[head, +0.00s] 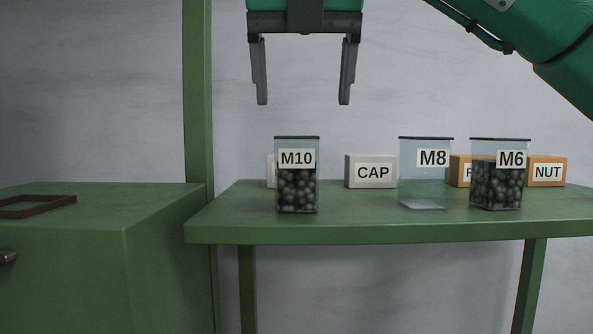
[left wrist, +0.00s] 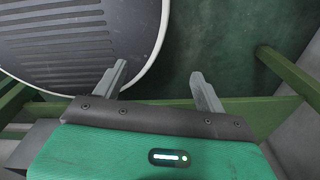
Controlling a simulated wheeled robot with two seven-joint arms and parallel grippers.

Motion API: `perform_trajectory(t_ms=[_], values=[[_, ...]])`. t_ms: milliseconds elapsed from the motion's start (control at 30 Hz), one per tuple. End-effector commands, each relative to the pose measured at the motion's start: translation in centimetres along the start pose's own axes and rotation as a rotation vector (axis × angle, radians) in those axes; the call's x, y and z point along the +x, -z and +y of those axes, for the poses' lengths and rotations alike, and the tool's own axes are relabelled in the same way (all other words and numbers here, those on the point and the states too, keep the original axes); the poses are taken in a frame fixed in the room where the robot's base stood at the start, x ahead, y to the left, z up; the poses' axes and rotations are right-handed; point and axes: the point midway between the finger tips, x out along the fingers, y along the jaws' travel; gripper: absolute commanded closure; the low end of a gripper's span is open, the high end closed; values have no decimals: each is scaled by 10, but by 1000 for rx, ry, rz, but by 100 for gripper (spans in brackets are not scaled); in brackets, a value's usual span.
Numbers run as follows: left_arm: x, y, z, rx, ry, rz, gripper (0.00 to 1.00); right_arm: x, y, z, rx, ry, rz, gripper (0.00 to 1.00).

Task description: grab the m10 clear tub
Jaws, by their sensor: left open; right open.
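The M10 clear tub (head: 297,195) stands upright on the green table, near its left part, in the head view. It has a dark lid, a white M10 label and dark round pieces inside. My right gripper (head: 303,98) is open and empty, fingers pointing down, above the M10 tub and apart from it. My left gripper (left wrist: 158,82) shows only in the left wrist view, open with nothing between its fingers. The M10 tub is not in that view.
The green table (head: 350,232) also holds a clear M8 tub (head: 425,190), which looks empty, and a filled M6 tub (head: 497,185). Behind stand a CAP box (head: 371,172), a NUT box (head: 546,171) and partly hidden boxes. A green cabinet (head: 70,240) is at left, beside a green post (head: 197,90).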

Motion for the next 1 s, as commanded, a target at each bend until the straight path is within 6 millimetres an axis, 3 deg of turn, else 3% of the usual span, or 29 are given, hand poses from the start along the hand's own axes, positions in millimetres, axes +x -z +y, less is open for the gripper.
perform_trajectory(t_ms=[200, 400, 733, 1000], values=[[-7, 15, -2, 0, 2, 18, 27, 29, -1, 0, 0, 0, 1, 24], [-14, 33, -5, 0, 5, 42, 27, 39, -1, 1, -1, 0, 0, 24], [-40, 18, -3, 1, 2, 21, 27, 79, 0, 7, 0, 0, 2, 24], [-40, 19, -3, 0, 3, 22, 27, 87, 2, 8, 0, -1, 0, 24]])
